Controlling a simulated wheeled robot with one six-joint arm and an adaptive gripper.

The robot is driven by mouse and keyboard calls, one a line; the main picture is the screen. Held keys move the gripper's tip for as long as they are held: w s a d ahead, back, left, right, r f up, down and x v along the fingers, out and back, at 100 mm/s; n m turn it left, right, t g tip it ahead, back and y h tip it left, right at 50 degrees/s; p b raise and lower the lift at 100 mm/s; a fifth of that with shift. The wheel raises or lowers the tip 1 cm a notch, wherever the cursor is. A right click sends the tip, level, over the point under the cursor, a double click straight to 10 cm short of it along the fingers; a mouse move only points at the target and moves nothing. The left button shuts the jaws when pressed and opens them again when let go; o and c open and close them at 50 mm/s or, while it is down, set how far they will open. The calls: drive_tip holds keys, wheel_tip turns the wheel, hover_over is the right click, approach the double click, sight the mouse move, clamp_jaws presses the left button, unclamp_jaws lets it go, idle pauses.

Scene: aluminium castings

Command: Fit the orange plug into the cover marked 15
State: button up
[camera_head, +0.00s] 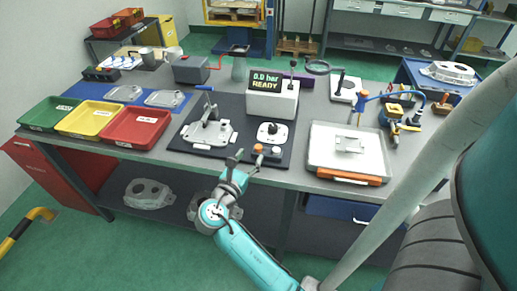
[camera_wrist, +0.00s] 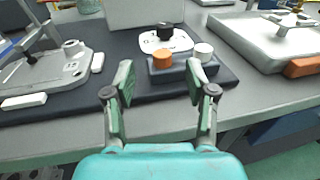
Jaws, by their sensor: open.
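The orange plug (camera_head: 259,148) is a short round cap on a small dark block (camera_wrist: 176,75) at the front of the black mat. In the wrist view the orange plug (camera_wrist: 162,59) stands on the block's left side, beside a white plug (camera_wrist: 204,51). My gripper (camera_head: 245,160) is open and empty at the table's front edge. In the wrist view its fingers (camera_wrist: 160,82) are spread, with the orange plug beyond them and between them. A grey cast cover (camera_head: 222,134) sits in a clamp fixture on the mat's left. I cannot read a 15 on any cover.
A small white plate with a black knob (camera_wrist: 166,31) lies behind the block. A display box (camera_head: 285,103) reading "0.0 bar READY" stands behind. A white tray (camera_head: 320,150) is at right; green, yellow and red bins (camera_head: 135,128) are at left.

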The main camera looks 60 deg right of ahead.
sight(257, 149)
drive_tip(key=shift+w+d+f, duration=0.1)
drive_tip(key=shift+d+f, duration=0.1)
drive_tip(key=shift+d, duration=0.95)
drive_tip(key=shift+w+d+f, duration=0.15)
drive_tip(key=shift+d, duration=1)
drive_tip(key=shift+w+d+f, duration=0.1)
drive_tip(key=shift+d+f, duration=0.1)
drive_tip(key=shift+d, duration=0.95)
drive_tip(key=c, duration=0.8)
